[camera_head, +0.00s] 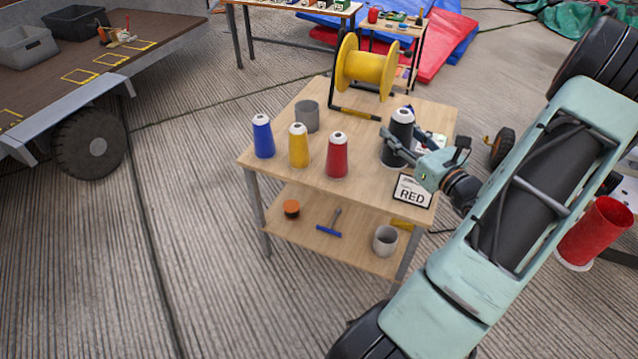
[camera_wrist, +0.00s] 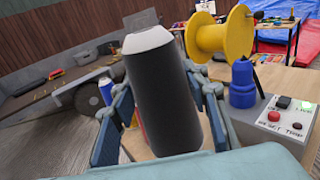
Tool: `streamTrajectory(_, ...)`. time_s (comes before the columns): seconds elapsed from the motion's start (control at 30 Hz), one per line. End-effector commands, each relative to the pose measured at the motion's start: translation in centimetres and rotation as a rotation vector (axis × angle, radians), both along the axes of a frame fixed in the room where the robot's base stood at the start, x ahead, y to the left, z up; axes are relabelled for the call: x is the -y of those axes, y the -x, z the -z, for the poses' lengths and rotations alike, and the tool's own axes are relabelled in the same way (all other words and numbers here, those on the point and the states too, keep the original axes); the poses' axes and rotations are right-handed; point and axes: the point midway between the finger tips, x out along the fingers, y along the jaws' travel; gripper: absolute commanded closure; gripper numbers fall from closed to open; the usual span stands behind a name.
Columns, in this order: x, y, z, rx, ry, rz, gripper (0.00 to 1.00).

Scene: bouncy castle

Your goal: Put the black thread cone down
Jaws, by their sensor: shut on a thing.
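The black thread cone (camera_head: 399,138) has a white top and is upright over the right part of the wooden table (camera_head: 330,101). In the wrist view the black thread cone (camera_wrist: 165,95) stands between the two fingers. My gripper (camera_head: 397,142) is shut on it from the right side. In the wrist view my gripper (camera_wrist: 165,110) has a finger on each side of the cone. I cannot tell whether the cone's base touches the tabletop. Blue (camera_head: 263,136), yellow (camera_head: 299,146) and red (camera_head: 337,155) thread cones stand in a row to the left.
A grey cup (camera_head: 307,116) and a yellow spool (camera_head: 366,69) on a stand are at the back of the table. A sign reading RED (camera_head: 412,190) is at the front right. A control box (camera_wrist: 277,124) with buttons is right of my gripper.

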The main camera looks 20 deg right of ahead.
Motion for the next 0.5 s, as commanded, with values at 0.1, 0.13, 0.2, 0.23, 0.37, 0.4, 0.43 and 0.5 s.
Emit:
streamTrajectory(0.1, 3.4, 1.7, 1.9, 0.006, 0.007, 0.049, 0.9)
streamTrajectory(0.13, 4.0, 2.1, 2.1, 0.007, 0.007, 0.059, 0.9)
streamTrajectory(0.2, 5.2, 2.9, 2.2, 0.01, 0.007, 0.077, 0.9)
streamTrajectory(0.23, 5.7, 3.1, 2.2, 0.011, 0.008, 0.083, 0.9)
streamTrajectory(0.37, 6.8, 3.9, 2.3, 0.013, 0.006, 0.101, 0.9)
streamTrajectory(0.4, 6.9, 3.9, 2.3, 0.014, 0.005, 0.103, 0.9)
streamTrajectory(0.43, 6.9, 3.8, 2.4, 0.014, 0.004, 0.104, 0.9)
streamTrajectory(0.5, 6.4, 3.1, 2.8, 0.014, 0.003, 0.104, 0.9)
